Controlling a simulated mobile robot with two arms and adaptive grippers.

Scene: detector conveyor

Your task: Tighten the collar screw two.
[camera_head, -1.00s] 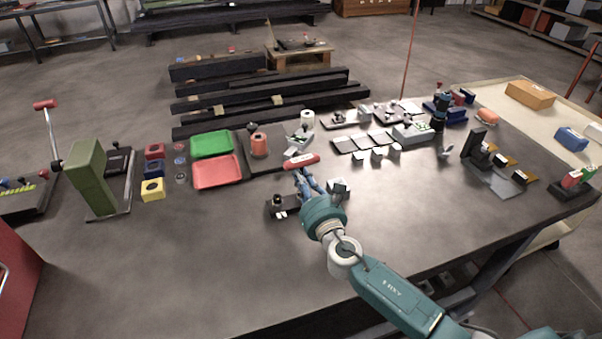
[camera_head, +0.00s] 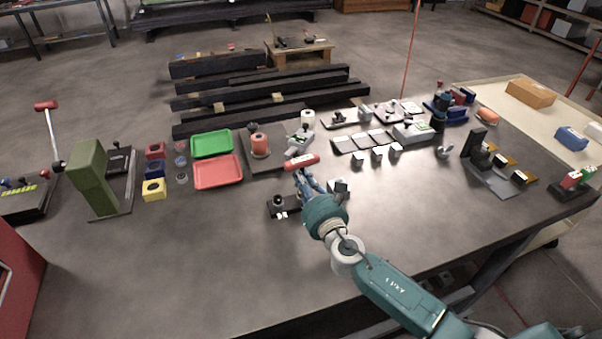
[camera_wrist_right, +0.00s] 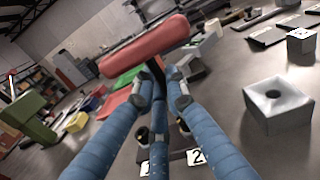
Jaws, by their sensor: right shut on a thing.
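My right gripper (camera_head: 306,176) is shut on a tool with a red bar handle (camera_head: 301,162) and a dark shaft. The red handle also shows in the wrist view (camera_wrist_right: 145,47), above the blue fingers (camera_wrist_right: 160,85). A dark fixture (camera_head: 290,211) with a round post stands just left of my gripper. In the wrist view, white labels "1" and "2" (camera_wrist_right: 196,156) show on that fixture, behind and below the fingers. The collar screws are hidden or too small to tell, and I cannot tell whether the tool touches one. My left gripper is not in view.
A grey block with a hole (camera_wrist_right: 281,104) stands right of the gripper. A red tray (camera_head: 218,185) and a green tray (camera_head: 212,144) lie to the left, near a green press (camera_head: 91,178). The table's front part is bare.

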